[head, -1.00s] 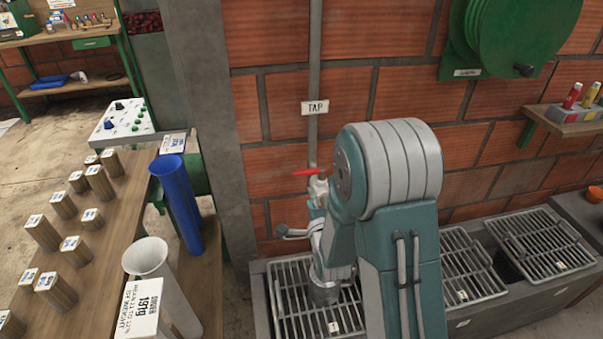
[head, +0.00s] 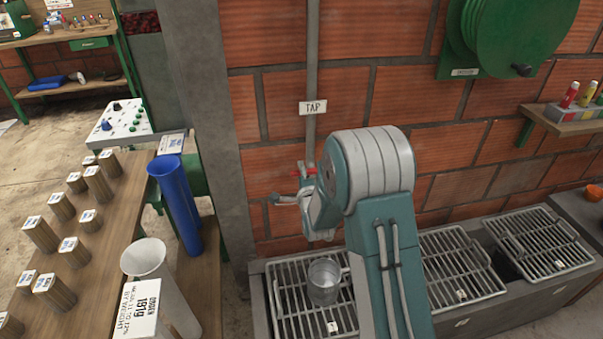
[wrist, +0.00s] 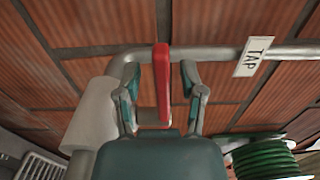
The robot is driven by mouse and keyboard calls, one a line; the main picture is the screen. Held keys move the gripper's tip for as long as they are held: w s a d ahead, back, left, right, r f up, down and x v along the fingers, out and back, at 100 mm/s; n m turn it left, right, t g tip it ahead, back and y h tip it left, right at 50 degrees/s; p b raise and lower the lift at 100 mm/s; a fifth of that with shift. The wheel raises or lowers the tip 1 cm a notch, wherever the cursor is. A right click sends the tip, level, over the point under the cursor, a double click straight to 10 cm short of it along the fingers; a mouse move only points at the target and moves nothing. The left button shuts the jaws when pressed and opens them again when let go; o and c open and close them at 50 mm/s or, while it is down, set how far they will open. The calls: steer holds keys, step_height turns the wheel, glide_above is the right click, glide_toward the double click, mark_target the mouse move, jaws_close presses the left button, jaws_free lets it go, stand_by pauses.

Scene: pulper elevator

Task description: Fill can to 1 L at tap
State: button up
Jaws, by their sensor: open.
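The tap's red lever (wrist: 162,85) stands upright between my gripper's two fingers (wrist: 163,82) in the wrist view. The gripper is open, with a gap visible on each side of the lever. My arm hides most of the tap body and spout. The water level in the can cannot be read.
Metal grates (head: 285,300) cover the trough along the brick wall. A wooden table (head: 110,215) with labelled blocks stands at left, beside a blue tube (head: 180,200) and a pale tube (head: 150,262). A green hose reel (head: 515,35) hangs at upper right.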

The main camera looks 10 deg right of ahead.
jaws_close()
steer(key=shift+s+n+y, duration=0.2)
steer(key=shift+n+y, duration=0.1)
steer(key=shift+y, duration=0.2)
steer(key=shift+s+d+f+n+g+y, duration=0.1)
steer(key=shift+s+n+g+y, duration=0.25)
steer(key=shift+n+y, duration=0.7)
steer(key=shift+s+d+f+n+g+y, duration=0.1)
steer(key=shift+s+n+g+y, duration=0.4)
steer(key=shift+y, duration=0.9)
steer(key=shift+s+d+n+g+y, duration=0.1)
steer(key=shift+s+n+g+y, duration=0.15)
steer(key=shift+n+y, duration=0.8)
steer(key=shift+s+y, duration=0.1)
steer(key=shift+y, duration=0.2)
jaws_free()
steer(key=shift+r, duration=0.15)
